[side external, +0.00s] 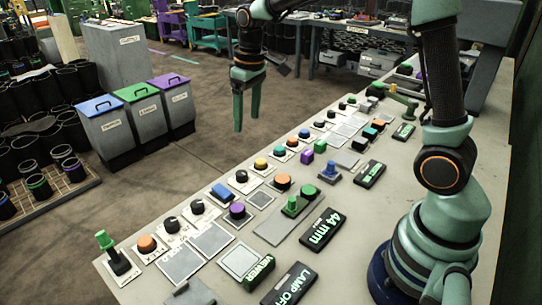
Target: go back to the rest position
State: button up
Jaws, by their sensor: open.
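My gripper (246,108) hangs in the upper middle of the side external view, its two green fingers pointing down. The fingers are apart and nothing is between them. In the picture it appears beyond the left edge of the bench, in front of the grey floor, well above the controls. My arm reaches to it from the right, and its upper part is cut off by the top of the frame.
The grey bench (345,260) carries several buttons, knobs and switches, with an upright green lever (106,243) at its near left corner. Label blocks such as "44 mm" (322,229) stand near my base. Lidded bins (135,120) stand on the floor at left.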

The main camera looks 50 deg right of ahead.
jog(key=s+r+m+t, duration=0.1)
jog(key=s+r+t, duration=0.1)
jog(key=s, duration=0.6)
jog(key=s+a+r+m+t, duration=0.1)
jog(key=s+r+t, duration=0.1)
jog(key=s, duration=0.6)
jog(key=shift+s+r, duration=0.15)
jog(key=shift+r, duration=0.45)
